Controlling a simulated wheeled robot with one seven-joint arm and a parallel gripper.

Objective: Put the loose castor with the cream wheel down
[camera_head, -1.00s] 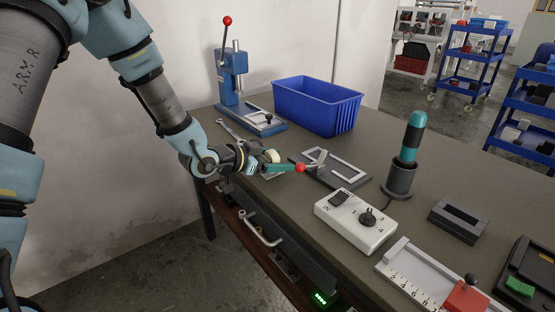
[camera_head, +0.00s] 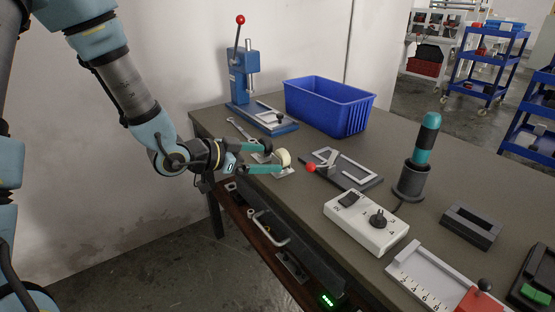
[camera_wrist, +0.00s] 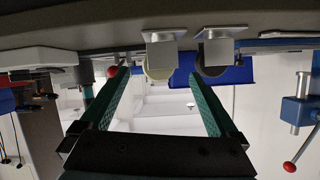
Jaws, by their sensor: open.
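A castor with a cream wheel (camera_head: 283,156) stands wheel up, its plate (camera_head: 286,171) on the bench near the front edge. My gripper (camera_head: 271,158) is open, low over the bench, its fingers pointing at this castor. In the wrist view, which is upside down, one castor (camera_wrist: 160,52) shows between the open fingers (camera_wrist: 159,72). A second castor (camera_wrist: 215,52) stands beside it, past the right finger. Both have plates against the bench. In the head view the second castor is mostly hidden behind my upper finger.
A toggle clamp fixture with a red knob (camera_head: 311,168) is close to the right of the castor. A blue bin (camera_head: 330,108) and a blue press (camera_head: 243,75) stand behind. A spanner (camera_head: 240,129) lies behind my gripper. A white switch box (camera_head: 366,222) is at the front.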

